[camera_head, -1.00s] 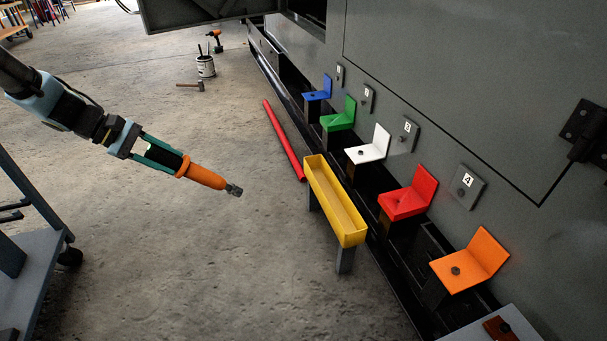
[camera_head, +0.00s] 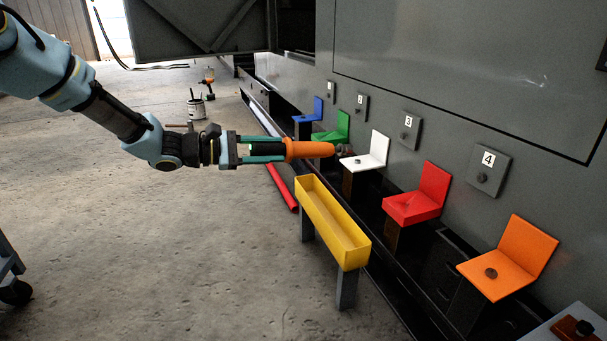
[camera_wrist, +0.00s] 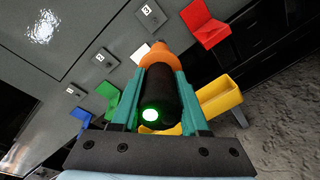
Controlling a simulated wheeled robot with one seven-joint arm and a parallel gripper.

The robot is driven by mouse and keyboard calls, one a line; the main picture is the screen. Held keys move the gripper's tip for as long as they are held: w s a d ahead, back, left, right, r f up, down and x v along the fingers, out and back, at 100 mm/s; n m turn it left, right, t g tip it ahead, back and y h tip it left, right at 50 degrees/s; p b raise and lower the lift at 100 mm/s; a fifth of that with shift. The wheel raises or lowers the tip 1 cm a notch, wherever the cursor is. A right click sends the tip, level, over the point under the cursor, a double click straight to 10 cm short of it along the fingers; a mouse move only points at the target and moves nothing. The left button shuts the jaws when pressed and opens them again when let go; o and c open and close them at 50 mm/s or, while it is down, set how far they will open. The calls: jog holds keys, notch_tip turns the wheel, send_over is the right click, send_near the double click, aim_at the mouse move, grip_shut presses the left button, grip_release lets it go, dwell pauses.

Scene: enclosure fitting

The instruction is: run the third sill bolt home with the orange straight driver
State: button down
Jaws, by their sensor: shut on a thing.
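My gripper (camera_head: 280,150) is shut on the orange straight driver (camera_head: 310,150), held roughly level and pointing right. In the wrist view, the teal fingers of my gripper (camera_wrist: 157,85) grip the driver (camera_wrist: 158,57), whose dark rear end has a lit green spot. The driver's grey tip (camera_head: 343,150) appears over or in front of the left edge of the white bracket (camera_head: 378,148), third from the far end.
Blue (camera_head: 317,107), green (camera_head: 342,127), red (camera_head: 434,187) and orange (camera_head: 528,250) brackets line the sill. Numbered plates (camera_head: 411,130) are on the grey wall. A yellow trough (camera_head: 355,256) on legs stands in front. A red bar (camera_head: 284,190) lies on the floor. Open floor is left.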

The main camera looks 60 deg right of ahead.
jog(key=h+b, duration=0.1)
jog(key=b, duration=0.4)
send_near(329, 148)
jog(key=shift+s+d+f+g, duration=0.15)
jog(key=shift+s+d+g, duration=0.05)
jog(key=shift+d, duration=0.3)
jog(key=shift+s+d+f+g, duration=0.15)
jog(key=shift+s+d+g, duration=0.1)
jog(key=shift+d, duration=0.25)
jog(key=shift+s+d+r+b, duration=0.15)
jog(key=shift+s+d+b, duration=0.2)
jog(key=shift+s, duration=0.05)
jog(key=shift+s+d+r, duration=0.1)
jog(key=shift+s+d, duration=0.2)
jog(key=shift+d, duration=0.05)
jog(key=shift+x, duration=2.85)
jog(key=shift+d, duration=0.1)
jog(key=shift+r, duration=0.15)
jog(key=shift+b+x, duration=0.4)
jog(key=shift+x, duration=0.7)
jog(key=shift+s+r, duration=0.1)
dwell(0.9)
